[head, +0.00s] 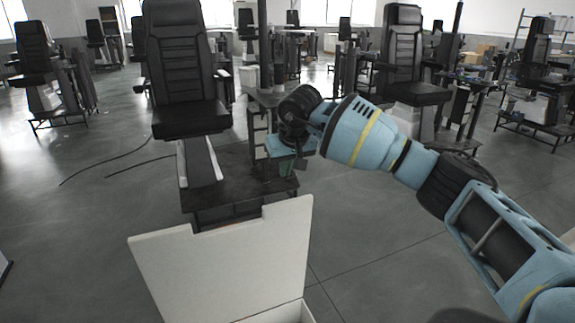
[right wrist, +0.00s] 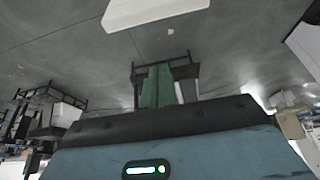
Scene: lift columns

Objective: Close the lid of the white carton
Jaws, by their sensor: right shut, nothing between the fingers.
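The white carton (head: 303,311) is at the bottom of the head view, mostly cut off by the frame edge. Its lid (head: 230,262) stands up, open, with a notch in its top edge. My right gripper (head: 286,167) is beyond and above the lid, apart from it. It is shut and empty, and its green fingers also show in the right wrist view (right wrist: 158,86). A white panel (right wrist: 152,10) at the top of that view may be part of the carton. My left gripper is not in view.
A black chair (head: 183,75) on a lift column stands behind the lid, with a dark base platform (head: 235,190) on the floor. Another black chair (head: 403,50) stands further right. Cables (head: 110,165) lie on the left floor. Open grey floor (head: 375,235) is at the right.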

